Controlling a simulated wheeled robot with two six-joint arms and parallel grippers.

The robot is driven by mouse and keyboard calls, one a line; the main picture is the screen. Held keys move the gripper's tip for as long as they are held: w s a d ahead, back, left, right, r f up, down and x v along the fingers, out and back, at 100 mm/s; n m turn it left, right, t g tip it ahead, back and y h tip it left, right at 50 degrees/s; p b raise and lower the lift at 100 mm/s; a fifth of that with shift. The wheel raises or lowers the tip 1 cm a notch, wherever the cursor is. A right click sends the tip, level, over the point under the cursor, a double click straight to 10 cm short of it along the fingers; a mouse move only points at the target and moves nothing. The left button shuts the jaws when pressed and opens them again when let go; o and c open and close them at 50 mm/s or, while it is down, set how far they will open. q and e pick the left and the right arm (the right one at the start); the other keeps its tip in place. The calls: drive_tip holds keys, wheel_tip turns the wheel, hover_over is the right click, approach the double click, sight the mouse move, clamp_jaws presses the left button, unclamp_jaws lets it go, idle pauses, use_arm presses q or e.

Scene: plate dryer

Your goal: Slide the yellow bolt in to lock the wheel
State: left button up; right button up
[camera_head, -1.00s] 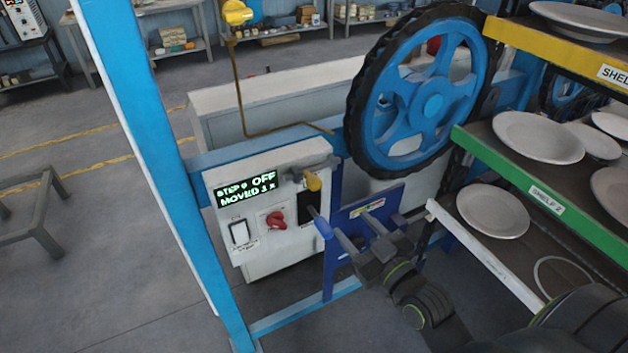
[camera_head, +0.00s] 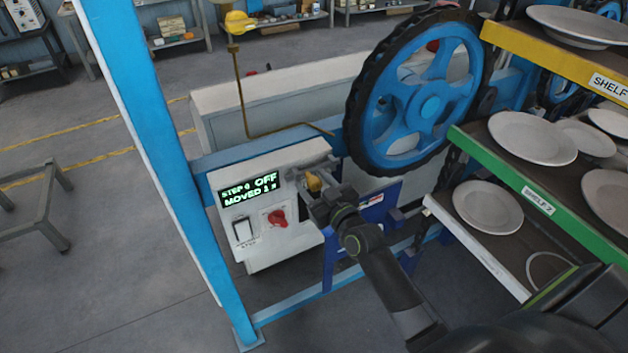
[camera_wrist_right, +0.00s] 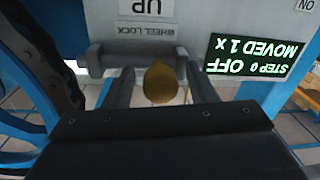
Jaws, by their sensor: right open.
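The yellow bolt knob (camera_head: 314,183) sits at the upper right of the white control box (camera_head: 285,248), beside the big blue spoked wheel (camera_head: 430,106) with its black rim. My right gripper (camera_head: 312,178) is at the knob, with its jaws open. In the right wrist view the knob (camera_wrist_right: 160,82) shows between the two open fingers (camera_wrist_right: 159,70), apart from both. The grey bolt housing (camera_wrist_right: 110,55) lies just beyond, under a WHEEL LOCK label. How far the bolt reaches toward the wheel is hidden. My left gripper is not in view.
A blue post (camera_head: 150,150) stands at left. Shelves with plates (camera_head: 487,207) crowd the right. The floor at left has free room around a grey stand (camera_head: 40,205).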

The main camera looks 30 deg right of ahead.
drive_tip(key=shift+w, duration=0.25)
clamp_jaws()
drive_tip(key=shift+d+f, duration=0.1)
drive_tip(key=shift+d, duration=0.3)
drive_tip(key=d+b, duration=0.1)
drive_tip(key=d, duration=0.2)
drive_tip(key=shift+d, duration=0.1)
